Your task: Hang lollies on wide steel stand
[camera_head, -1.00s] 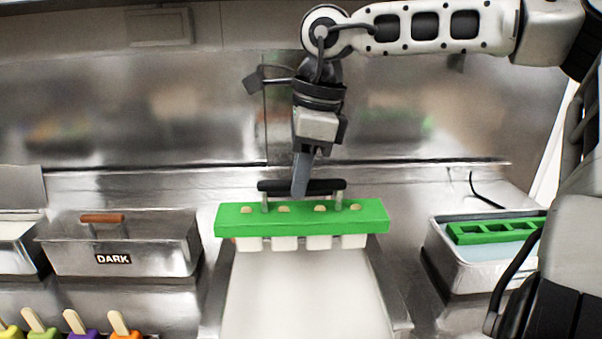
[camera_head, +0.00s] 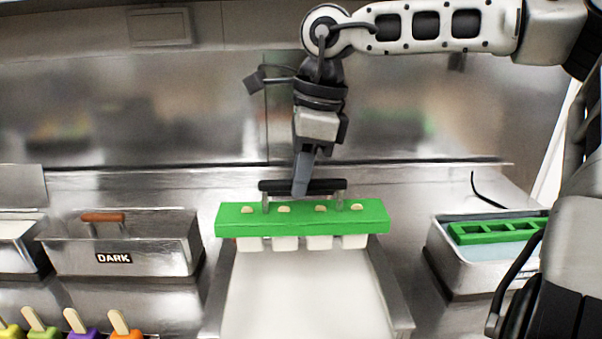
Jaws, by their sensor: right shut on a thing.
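My right gripper (camera_head: 300,188) is shut on the black handle (camera_head: 325,187) of a green holder bar (camera_head: 302,217). Several lollies hang from the bar in a row. Their stick ends show on top of the bar, and their white bodies (camera_head: 319,242) show below it. The bar is level, at the far end of a wide steel stand (camera_head: 395,298) with a pale inside. I cannot tell whether the bar rests on the stand's side rails or is just above them. My left gripper is not in view.
A steel tub marked DARK (camera_head: 150,258) with a brown handle is at left. A steel bin (camera_head: 470,270) at right holds another green holder (camera_head: 490,232). Several coloured lollies with sticks (camera_head: 75,322) stand at the lower left. A steel wall closes off the back.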

